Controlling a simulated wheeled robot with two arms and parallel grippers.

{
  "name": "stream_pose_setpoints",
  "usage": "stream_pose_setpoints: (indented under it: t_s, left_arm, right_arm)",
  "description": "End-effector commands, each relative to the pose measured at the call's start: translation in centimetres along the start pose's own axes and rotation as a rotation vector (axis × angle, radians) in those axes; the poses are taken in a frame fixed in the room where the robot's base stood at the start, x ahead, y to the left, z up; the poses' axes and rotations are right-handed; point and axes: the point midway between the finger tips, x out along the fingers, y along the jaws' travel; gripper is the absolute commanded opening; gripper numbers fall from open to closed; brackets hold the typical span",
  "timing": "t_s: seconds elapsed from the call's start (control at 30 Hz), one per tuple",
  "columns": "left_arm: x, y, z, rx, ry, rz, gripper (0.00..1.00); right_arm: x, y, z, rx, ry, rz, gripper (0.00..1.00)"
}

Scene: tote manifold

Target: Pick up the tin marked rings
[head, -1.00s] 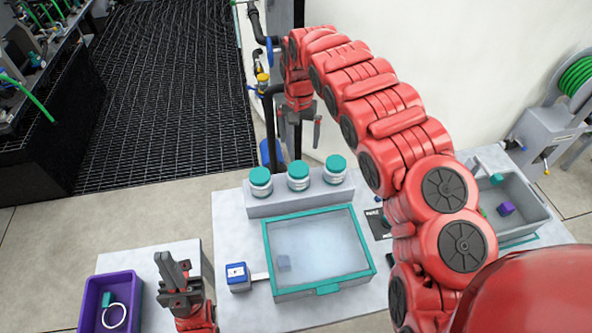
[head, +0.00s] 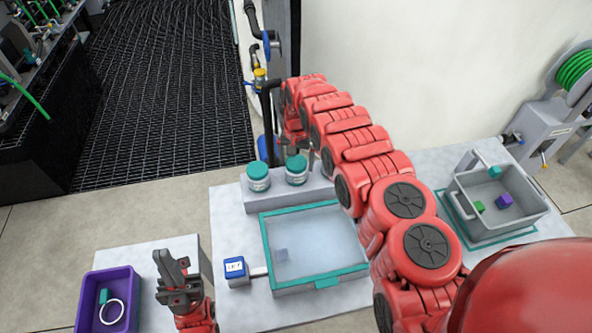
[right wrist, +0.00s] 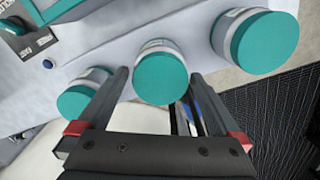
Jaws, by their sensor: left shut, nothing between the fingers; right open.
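Two white tins with teal lids, a left tin (head: 258,177) and a middle tin (head: 296,170), stand on the grey ledge behind the glass-topped box in the head view. A third tin is hidden there by my right arm; the right wrist view shows it at the left (right wrist: 85,100). My right gripper (right wrist: 158,88) is open, its fingers on either side of the middle tin's lid (right wrist: 160,78) in the picture; I cannot tell whether they touch it. The tin labels are unreadable, so I cannot tell which is marked rings. My left gripper (head: 172,268) is shut and empty.
A teal-framed clear-lidded box (head: 310,290) stands before the ledge (head: 322,192). A blue-and-white block (head: 235,271) sits to its left. A purple tote (head: 88,302) holds a white ring and a teal piece. A grey tote (head: 530,222) with coloured blocks stands at the right.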

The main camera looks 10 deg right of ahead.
Motion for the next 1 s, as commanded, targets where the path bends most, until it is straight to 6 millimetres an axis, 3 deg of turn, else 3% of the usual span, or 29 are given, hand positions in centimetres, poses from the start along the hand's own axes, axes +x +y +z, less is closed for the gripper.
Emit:
stream_pose_setpoints:
  t_s: [0.27, 0.3, 0.4, 0.7, 1.0]
  left_arm:
    - [-0.2, 0.0, 0.0, 0.0, 0.0, 0.0, 0.0]
    - [-1.3, 0.1, 0.2, 0.0, 0.0, 0.0, 0.0]
    - [-1.8, 0.1, 0.3, 0.0, 0.0, 0.0, 0.0]
    - [-1.7, 0.1, 0.3, 0.0, 0.0, 0.0, 0.0]
    - [-1.7, 0.1, 0.3, 0.0, 0.0, 0.0, 0.0]
  right_arm:
    - [1.7, -0.1, -0.4, 0.0, 0.003, -0.001, 1.0]
    - [3.0, -0.3, -0.3, -0.001, 0.003, -0.002, 1.0]
    - [3.8, -0.2, -0.3, 0.001, 0.001, -0.001, 1.0]
    - [3.7, -0.1, -0.4, 0.001, 0.002, -0.001, 1.0]
    - [3.7, -0.1, -0.3, 0.001, 0.002, -0.002, 0.46]
